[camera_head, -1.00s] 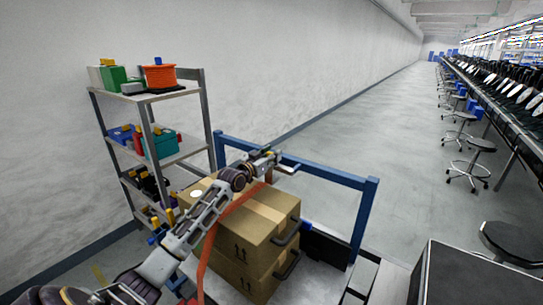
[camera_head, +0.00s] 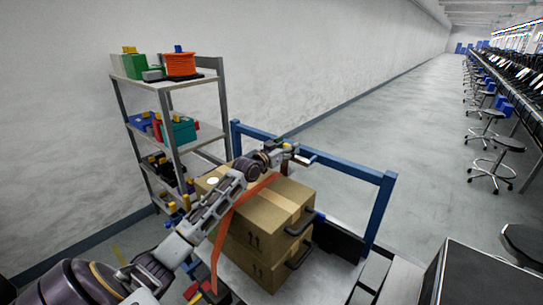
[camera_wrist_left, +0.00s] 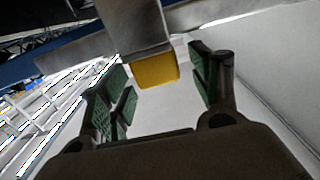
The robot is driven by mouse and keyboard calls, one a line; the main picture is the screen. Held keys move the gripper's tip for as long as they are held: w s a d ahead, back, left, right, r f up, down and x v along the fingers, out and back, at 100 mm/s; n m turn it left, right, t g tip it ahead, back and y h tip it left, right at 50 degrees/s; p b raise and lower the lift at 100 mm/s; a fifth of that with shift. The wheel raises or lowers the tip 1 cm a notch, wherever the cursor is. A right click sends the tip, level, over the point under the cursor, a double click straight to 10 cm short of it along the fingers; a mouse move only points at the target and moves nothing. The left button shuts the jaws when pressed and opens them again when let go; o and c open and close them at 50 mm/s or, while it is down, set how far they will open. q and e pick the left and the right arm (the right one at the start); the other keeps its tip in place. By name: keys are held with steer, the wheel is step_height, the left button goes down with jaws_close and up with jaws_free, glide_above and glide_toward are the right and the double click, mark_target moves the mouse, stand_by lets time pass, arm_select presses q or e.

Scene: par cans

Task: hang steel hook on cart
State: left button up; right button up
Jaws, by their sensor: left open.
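A grey steel piece, which I take for the steel hook (camera_wrist_left: 132,25), fills the upper middle of the left wrist view. It has a yellow block (camera_wrist_left: 156,71) at its near end and a grey bar across it. A pale metal part shows at the cart's rail in the head view, too small to make out. The blue rail of the cart (camera_head: 345,172) runs behind the cartons. My left gripper (camera_head: 292,152) is at this rail. Its green-padded fingers (camera_wrist_left: 160,88) are apart, with the yellow block between and beyond them. Whether the hook rests on the rail is unclear.
Taped cartons (camera_head: 262,222) with dark handles stand on the cart under my left arm, with an orange strap (camera_head: 222,238) across them. A grey shelf (camera_head: 170,84) with tools stands left by the wall. The floor beyond the rail is clear.

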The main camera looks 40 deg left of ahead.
arm_select(q)
steer(key=s, duration=1.1)
steer(key=shift+a, duration=0.4)
stand_by(0.3)
steer(key=shift+s, duration=0.1)
stand_by(0.3)
stand_by(0.4)
